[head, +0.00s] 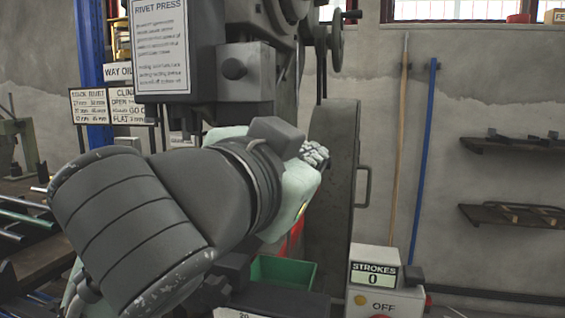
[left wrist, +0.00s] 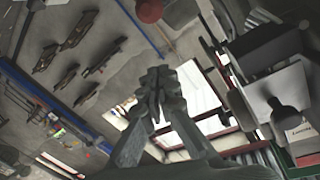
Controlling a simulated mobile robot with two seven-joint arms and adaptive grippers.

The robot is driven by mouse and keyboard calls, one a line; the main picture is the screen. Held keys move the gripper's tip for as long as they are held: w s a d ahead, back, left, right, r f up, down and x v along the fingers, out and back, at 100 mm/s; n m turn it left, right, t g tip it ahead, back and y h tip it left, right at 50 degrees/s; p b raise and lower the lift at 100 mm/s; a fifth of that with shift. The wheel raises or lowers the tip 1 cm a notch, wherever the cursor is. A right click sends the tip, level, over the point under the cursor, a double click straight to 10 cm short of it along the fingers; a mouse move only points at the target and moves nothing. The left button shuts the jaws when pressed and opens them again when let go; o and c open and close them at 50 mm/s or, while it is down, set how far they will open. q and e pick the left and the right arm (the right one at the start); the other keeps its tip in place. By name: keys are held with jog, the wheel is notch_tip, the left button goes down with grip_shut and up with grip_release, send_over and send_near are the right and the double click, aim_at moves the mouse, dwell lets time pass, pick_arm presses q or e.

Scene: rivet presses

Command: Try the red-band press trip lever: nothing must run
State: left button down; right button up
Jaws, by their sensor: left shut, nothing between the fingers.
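A dark grey rivet press (head: 285,20) stands in the middle of the head view, with a RIVET PRESS sign (head: 160,45) on its front. My left gripper (head: 315,154) is beside the press's right part, beyond my forearm, which hides the press's lower middle. In the left wrist view the fingers (left wrist: 155,95) are shut together and empty. A dark red ball knob (left wrist: 149,10) shows at the top of that view, apart from the fingertips; I cannot tell whether it belongs to the trip lever. The STROKES counter (head: 374,275) reads 0. My right gripper is out of view.
A control box (head: 385,300) marked OFF stands at the lower right. A green bin (head: 284,271) sits in front of the press. A wooden pole (head: 398,140) and a blue pole (head: 424,150) lean on the wall, with shelves (head: 515,147) to their right.

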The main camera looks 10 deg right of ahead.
pick_arm(q)
jog(key=w+f, duration=0.1)
jog(key=w, duration=0.1)
jog(key=w+d+f, duration=0.1)
jog(key=w, duration=0.1)
jog(key=w+d+f, duration=0.1)
jog(key=w, duration=0.2)
jog(key=shift+w+d+f, duration=0.1)
jog(key=shift+d+f, duration=0.15)
jog(key=shift+a+f, duration=0.1)
jog(key=shift+f, duration=0.1)
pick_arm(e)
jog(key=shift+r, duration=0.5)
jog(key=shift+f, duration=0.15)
